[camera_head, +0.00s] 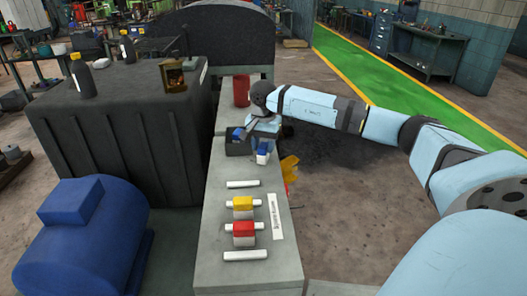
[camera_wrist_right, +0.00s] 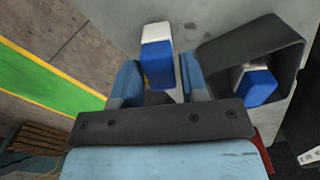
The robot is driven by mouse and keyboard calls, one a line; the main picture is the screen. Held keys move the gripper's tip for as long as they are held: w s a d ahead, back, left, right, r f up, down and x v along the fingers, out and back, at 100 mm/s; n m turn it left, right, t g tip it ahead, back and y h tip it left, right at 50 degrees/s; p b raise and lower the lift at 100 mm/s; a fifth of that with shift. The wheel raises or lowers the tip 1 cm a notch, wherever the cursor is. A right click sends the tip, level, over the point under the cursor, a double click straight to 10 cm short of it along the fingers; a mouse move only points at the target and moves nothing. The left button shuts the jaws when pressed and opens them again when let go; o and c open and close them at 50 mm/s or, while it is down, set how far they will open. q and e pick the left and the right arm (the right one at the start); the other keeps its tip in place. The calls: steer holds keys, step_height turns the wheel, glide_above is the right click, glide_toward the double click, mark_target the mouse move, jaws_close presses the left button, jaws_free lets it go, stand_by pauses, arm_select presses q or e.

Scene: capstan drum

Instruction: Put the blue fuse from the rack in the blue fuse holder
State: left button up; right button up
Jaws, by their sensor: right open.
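My right gripper (camera_head: 264,130) is over the far part of the grey bench. In the right wrist view its fingers (camera_wrist_right: 162,84) are apart. A blue block with a white end (camera_wrist_right: 157,55) shows in the gap between them, closer to the left finger; I cannot tell whether it touches. It also shows in the head view (camera_head: 263,157), just in front of the gripper. A second blue and white piece (camera_wrist_right: 257,85) sits inside an open black box (camera_wrist_right: 292,40), right of the fingers. I cannot tell which piece is the fuse and which the holder. My left gripper is not in view.
On the bench (camera_head: 222,215) stand a yellow piece (camera_head: 243,204) and a red piece (camera_head: 244,229) with white ends, between two white bars (camera_head: 243,184) (camera_head: 245,255). A red cylinder (camera_head: 241,90) stands at the back. A dark cabinet (camera_head: 120,120) and blue motor (camera_head: 85,240) are left.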

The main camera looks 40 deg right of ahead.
mark_target(263, 146)
steer(key=shift+o, duration=0.2)
step_height(263, 146, up, 9)
steer(key=shift+r+b, duration=0.15)
steer(key=shift+b, duration=0.6)
steer(key=f+m, duration=0.2)
steer(key=m, duration=1)
steer(key=f+m+p, duration=0.1)
steer(key=f+m, duration=0.1)
steer(key=m, duration=1)
steer(key=f+m, duration=0.2)
steer(key=m, duration=1)
steer(key=shift+a+f+p, duration=0.2)
steer(key=shift+a+p, duration=0.05)
steer(key=shift+p, duration=0.15)
steer(key=f, duration=0.1)
steer(key=f+p, duration=0.1)
steer(key=f, duration=0.3)
steer(key=shift+d+f+p, duration=0.15)
steer(key=shift+d+p, duration=0.1)
steer(key=shift+p, duration=0.05)
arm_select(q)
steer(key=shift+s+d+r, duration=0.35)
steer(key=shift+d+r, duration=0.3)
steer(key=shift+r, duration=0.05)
